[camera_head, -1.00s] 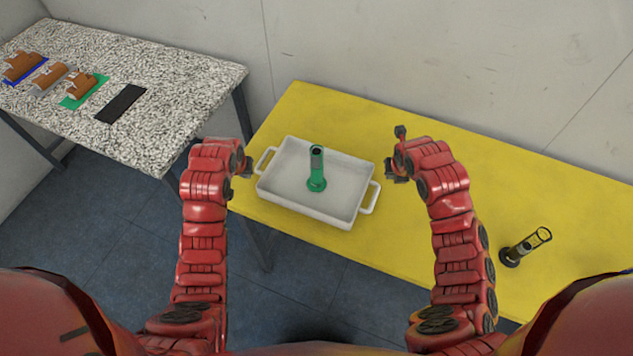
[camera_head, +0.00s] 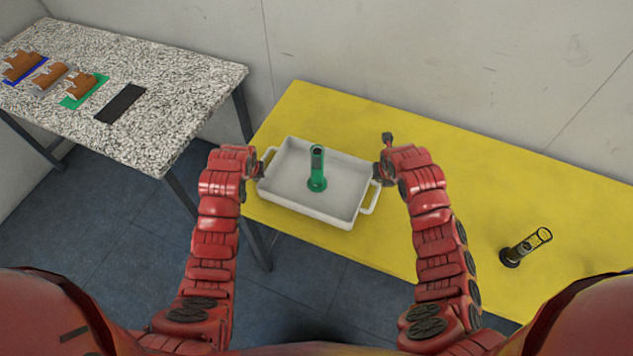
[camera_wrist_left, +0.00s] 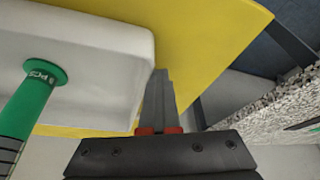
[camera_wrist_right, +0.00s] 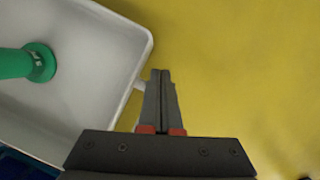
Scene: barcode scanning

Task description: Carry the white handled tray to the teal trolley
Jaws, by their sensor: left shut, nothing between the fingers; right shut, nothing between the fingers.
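The white handled tray (camera_head: 335,207) sits on the yellow table, with a green cylindrical holder (camera_head: 317,170) standing upright in it. My left gripper (camera_head: 258,170) is shut and empty at the tray's left handle, which it partly hides. In the left wrist view its fingers (camera_wrist_left: 160,95) are close beside the tray's wall (camera_wrist_left: 145,75). My right gripper (camera_head: 382,176) is shut and empty by the right handle. No teal trolley shows.
The yellow table (camera_head: 450,180) has free room right of the tray. A black-based clear cylinder (camera_head: 515,254) lies or leans at its right front. A speckled table (camera_head: 165,95) at left holds brown items on coloured mats and a black mat (camera_head: 120,103).

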